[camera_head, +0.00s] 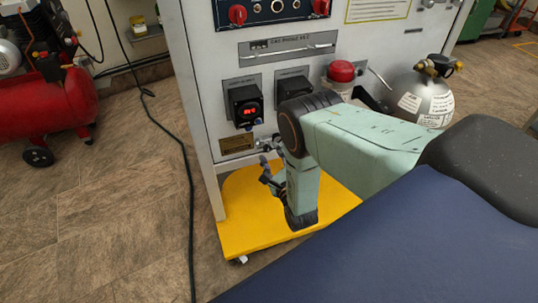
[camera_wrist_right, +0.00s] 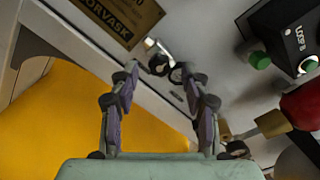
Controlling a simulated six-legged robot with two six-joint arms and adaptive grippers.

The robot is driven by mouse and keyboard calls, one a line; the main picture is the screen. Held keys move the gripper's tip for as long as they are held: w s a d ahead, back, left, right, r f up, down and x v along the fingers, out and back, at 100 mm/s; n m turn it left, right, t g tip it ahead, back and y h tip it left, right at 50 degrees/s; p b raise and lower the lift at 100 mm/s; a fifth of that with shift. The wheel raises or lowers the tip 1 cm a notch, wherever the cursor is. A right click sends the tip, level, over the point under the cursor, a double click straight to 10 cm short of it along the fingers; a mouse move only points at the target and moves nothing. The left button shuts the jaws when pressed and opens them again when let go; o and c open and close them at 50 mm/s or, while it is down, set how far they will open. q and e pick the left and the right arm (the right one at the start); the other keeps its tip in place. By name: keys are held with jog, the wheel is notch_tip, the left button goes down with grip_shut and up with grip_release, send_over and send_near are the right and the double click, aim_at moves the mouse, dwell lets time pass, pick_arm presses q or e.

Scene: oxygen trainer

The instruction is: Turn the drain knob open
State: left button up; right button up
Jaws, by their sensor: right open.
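My right gripper (camera_head: 266,170) is open in front of the lower part of the grey cabinet, above the yellow base. Its two fingers (camera_wrist_right: 162,82) also show in the right wrist view, spread apart and pointing at the cabinet. A small metal fitting with dark rounded parts (camera_wrist_right: 158,62), which looks like the drain knob, sits on the panel between and just beyond the fingertips. I cannot tell whether a finger touches it. My left gripper is not in view.
The grey cabinet (camera_head: 203,100) bears a brass label plate (camera_head: 237,143), a black box with a red display (camera_head: 246,106) and a red-capped part (camera_head: 341,71). A yellow base (camera_head: 243,222) lies below. A gas cylinder (camera_head: 420,95) stands right; a red compressor (camera_head: 50,105) stands left.

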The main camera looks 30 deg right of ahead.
jog(key=shift+x, duration=1)
jog(key=shift+a, duration=0.1)
grip_shut()
